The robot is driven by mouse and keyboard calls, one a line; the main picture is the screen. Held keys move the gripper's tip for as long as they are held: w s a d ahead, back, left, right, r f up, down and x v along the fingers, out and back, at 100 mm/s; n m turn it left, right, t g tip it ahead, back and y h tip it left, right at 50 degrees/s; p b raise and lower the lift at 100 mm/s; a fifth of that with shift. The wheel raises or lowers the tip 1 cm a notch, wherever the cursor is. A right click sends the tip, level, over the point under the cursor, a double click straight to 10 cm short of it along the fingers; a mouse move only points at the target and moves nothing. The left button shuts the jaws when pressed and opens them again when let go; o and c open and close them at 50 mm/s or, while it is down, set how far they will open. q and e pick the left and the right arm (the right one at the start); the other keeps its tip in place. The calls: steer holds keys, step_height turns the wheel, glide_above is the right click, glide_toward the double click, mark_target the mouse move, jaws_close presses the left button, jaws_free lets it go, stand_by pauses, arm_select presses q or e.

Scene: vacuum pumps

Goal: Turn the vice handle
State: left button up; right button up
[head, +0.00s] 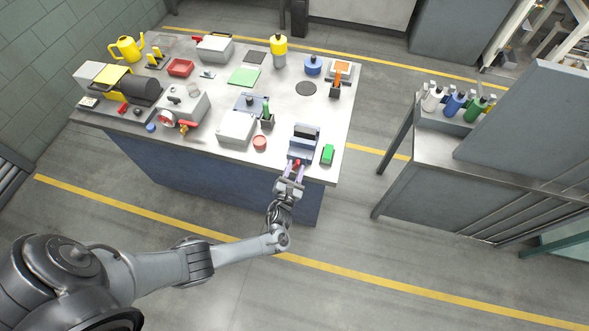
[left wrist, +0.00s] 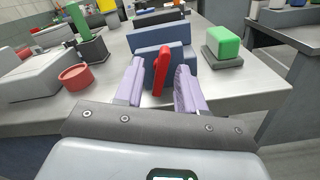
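The vice (head: 303,141) is a blue-grey block with dark jaws near the front right corner of the workbench. Its red handle (left wrist: 161,70) points toward my left gripper and stands roughly upright in the left wrist view. The handle also shows as a small red spot in the head view (head: 296,163). My left gripper (left wrist: 160,86) is open, with its two pale lilac fingers on either side of the red handle and gaps visible on both sides. It also shows in the head view (head: 294,172) at the bench's front edge. My right gripper is not in view.
A green block on a dark base (left wrist: 222,42) stands just right of the vice. A red round dish (left wrist: 75,77) and a grey box (head: 236,127) are to its left. The workbench (head: 200,148) holds several other items. A second bench (head: 440,150) stands at right.

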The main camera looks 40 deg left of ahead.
arm_select(q)
steer(key=shift+s+d, duration=0.1)
steer(key=shift+s, duration=0.05)
steer(key=shift+s+d+p, duration=0.3)
steer(key=shift+s+p, duration=0.15)
steer(key=shift+s, duration=0.3)
stand_by(0.4)
steer(key=shift+s+d, duration=0.1)
steer(key=shift+s, duration=0.05)
steer(key=p+v, duration=0.2)
steer(key=v, duration=0.3)
steer(key=shift+s+d, duration=0.2)
steer(key=shift+s, duration=0.15)
steer(key=shift+c, duration=0.3)
